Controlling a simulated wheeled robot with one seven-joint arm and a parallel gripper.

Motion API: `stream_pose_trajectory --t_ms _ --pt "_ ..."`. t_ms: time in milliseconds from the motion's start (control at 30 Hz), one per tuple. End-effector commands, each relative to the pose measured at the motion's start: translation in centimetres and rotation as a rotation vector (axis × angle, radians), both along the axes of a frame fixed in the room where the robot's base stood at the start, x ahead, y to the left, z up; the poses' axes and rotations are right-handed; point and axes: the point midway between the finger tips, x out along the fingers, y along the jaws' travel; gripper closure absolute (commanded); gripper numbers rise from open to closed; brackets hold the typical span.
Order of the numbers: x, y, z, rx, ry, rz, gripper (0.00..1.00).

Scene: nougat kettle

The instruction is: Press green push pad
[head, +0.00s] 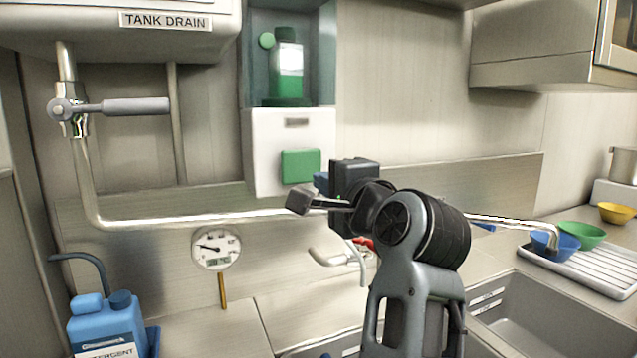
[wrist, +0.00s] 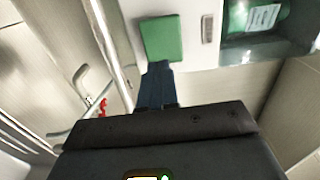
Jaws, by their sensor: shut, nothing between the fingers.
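The green push pad (head: 300,166) is a square on the lower front of a white wall dispenser (head: 262,141). It also shows in the wrist view (wrist: 162,39), just beyond my fingertips. My gripper (head: 300,200) is shut and empty, in front of and a little below the pad in the head view. In the wrist view the closed fingers (wrist: 158,72) point at the pad's lower edge. I cannot tell whether the fingertips touch the pad. A green bottle (head: 287,75) sits in the upper part of the dispenser. No part of the pad's face is covered in the head view.
A metal pipe (head: 180,222) runs along the wall below the dispenser. A dial thermometer (head: 216,248) and a blue detergent jug (head: 106,325) are at the lower left. A sink (head: 560,315) and a drying rack (head: 605,268) with bowls are at the right.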

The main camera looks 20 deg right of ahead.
Motion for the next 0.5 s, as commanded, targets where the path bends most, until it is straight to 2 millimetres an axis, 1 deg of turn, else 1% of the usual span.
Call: stream_pose_trajectory --t_ms 33,100,233,367,500 --pt "-0.9 0.0 -0.2 -0.003 -0.002 0.000 1.00" --pt "-2.0 0.0 -0.2 -0.001 -0.002 0.000 1.00" --pt "-3.8 0.0 -0.1 -0.002 -0.002 0.000 1.00" --pt "-4.8 0.0 -0.1 -0.001 -0.001 0.000 1.00" --pt "-5.2 0.0 0.0 -0.001 0.000 0.000 1.00"
